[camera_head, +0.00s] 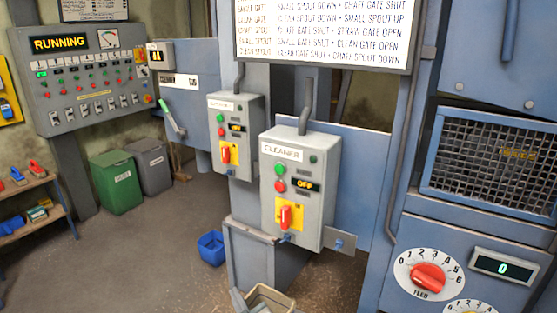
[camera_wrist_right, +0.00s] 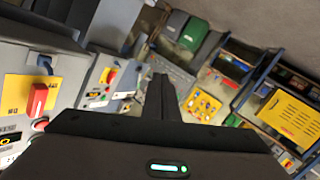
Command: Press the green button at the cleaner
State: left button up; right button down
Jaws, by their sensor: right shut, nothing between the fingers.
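The grey cleaner box (camera_head: 315,213), labelled CLEANER, stands on a blue post in the middle of the head view. Its green button (camera_head: 279,169) is at the upper left of its face, above a red button (camera_head: 280,186). The display (camera_head: 306,185) reads OFF. A red switch (camera_head: 286,216) sits on a yellow plate below. My right gripper (camera_wrist_right: 160,85) shows in the right wrist view, dark, shut and empty. A close box with a red switch (camera_wrist_right: 38,98) is left of it there, apart from the fingers. My left gripper is not in view.
A similar box (camera_head: 243,150) stands behind left of the cleaner. A notice board (camera_head: 325,35) hangs above. A machine with a mesh window (camera_head: 490,162) and red feed dial (camera_head: 428,277) is at the right. A blue bucket (camera_head: 211,248) is on the floor, which is open at left.

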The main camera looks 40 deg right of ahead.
aim_at(279, 169)
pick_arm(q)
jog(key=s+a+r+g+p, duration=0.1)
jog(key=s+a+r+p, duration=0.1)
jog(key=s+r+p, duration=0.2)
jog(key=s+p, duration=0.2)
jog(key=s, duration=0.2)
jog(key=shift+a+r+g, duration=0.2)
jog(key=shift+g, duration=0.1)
pick_arm(e)
jog(key=d+r+m+t+h, duration=0.1)
jog(key=d+r+h, duration=0.2)
jog(key=r, duration=1.3)
jog(key=d+r+t+h, duration=0.2)
jog(key=d+r, duration=0.3)
jog(key=r, duration=1.1)
jog(key=shift+w+d+r+m+t+h, duration=0.2)
jog(key=shift+w+m+t+h, duration=0.1)
jog(key=shift+w+m+h, duration=0.1)
jog(key=shift+d+f, duration=0.1)
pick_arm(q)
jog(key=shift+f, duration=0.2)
pick_arm(e)
jog(key=w+d, duration=0.3)
jog(key=d, duration=0.5)
jog(key=shift+w, duration=0.2)
jog(key=shift+w+d, duration=0.15)
jog(key=shift+d, duration=0.2)
